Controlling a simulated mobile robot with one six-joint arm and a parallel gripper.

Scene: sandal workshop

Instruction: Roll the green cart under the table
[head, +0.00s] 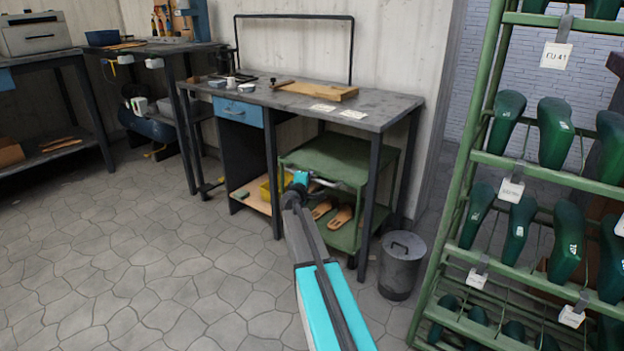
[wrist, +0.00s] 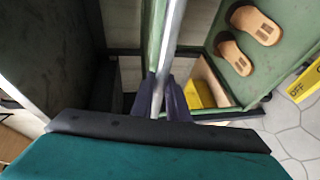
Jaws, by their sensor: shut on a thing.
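The green cart (head: 335,154) stands under the grey-topped table (head: 385,110), between its legs, in the head view. Its upper shelf is bare, and its lower shelf carries tan sandal soles (head: 340,217). My gripper (head: 303,181) is at the cart's near side, just in front of the table. In the wrist view my gripper (wrist: 170,100) is shut on the cart's metal handle bar (wrist: 172,50). The soles (wrist: 235,50) on the green shelf also show there, to the right. My arm hides part of the cart's lower front.
A green rack (head: 470,180) of shoe lasts rises on the right. A blue drawer (head: 238,112) hangs under the tabletop's left. The stone floor (head: 150,260) at front left is clear.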

